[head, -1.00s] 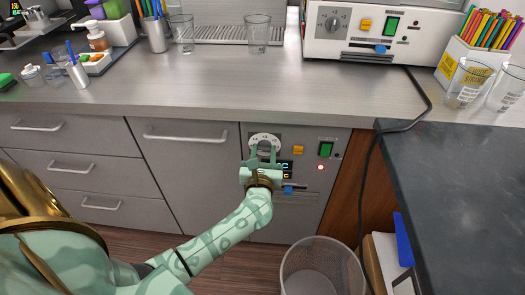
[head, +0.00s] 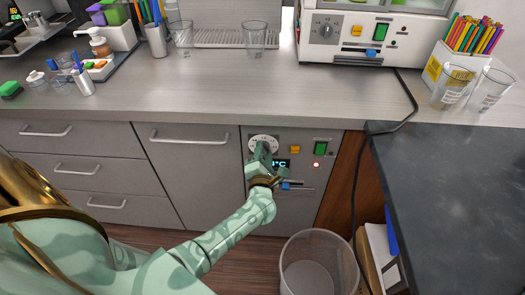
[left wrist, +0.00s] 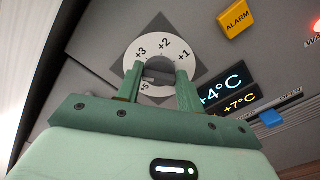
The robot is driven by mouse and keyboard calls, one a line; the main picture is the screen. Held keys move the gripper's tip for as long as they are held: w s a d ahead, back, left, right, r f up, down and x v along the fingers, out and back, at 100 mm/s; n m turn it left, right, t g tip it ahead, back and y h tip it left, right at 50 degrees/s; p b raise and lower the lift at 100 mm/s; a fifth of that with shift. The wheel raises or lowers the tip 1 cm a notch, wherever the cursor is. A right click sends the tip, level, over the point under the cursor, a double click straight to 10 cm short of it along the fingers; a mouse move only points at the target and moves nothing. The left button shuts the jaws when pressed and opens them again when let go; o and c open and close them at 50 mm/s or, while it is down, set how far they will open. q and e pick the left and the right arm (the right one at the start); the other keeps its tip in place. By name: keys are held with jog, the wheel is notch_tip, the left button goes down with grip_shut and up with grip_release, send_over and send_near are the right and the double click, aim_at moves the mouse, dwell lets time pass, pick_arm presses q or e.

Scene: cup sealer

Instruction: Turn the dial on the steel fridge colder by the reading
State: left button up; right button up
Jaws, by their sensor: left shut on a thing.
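The steel fridge front (head: 304,205) has a white dial (head: 263,141) at its upper left. The dial carries numbers; +3, +2 and +1 read along its upper rim in the left wrist view (left wrist: 163,45). My left gripper (head: 262,154) is shut on the dial's middle grip, one finger on each side, and looks rolled over; its fingers also show in the left wrist view (left wrist: 158,75). The display (left wrist: 230,92) beside the dial reads +4°C on top and +7°C in yellow below. The fingers hide the dial's lower part. My right gripper is not in view.
Right of the dial are an orange alarm button (head: 295,149), a green switch (head: 320,148), a red light (head: 316,165) and a blue slider (head: 290,185). A bin (head: 316,265) stands below on the floor. A black cable (head: 357,190) hangs at the right.

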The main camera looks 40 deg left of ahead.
pick_arm(q)
jog(key=m+p, duration=0.1)
jog(key=m, duration=0.2)
jog(key=shift+d+m, duration=0.1)
jog(key=shift+m, duration=0.3)
jog(key=m+p, duration=0.1)
jog(key=m, duration=0.3)
jog(key=shift+f+m+p, duration=0.15)
jog(key=shift+m+p, duration=0.15)
jog(key=shift+p, duration=0.05)
jog(key=m+p, duration=0.1)
jog(key=m, duration=0.3)
jog(key=shift+f, duration=0.1)
jog(key=shift+s+f+m, duration=0.1)
jog(key=shift+m, duration=1.9)
jog(key=o, duration=1)
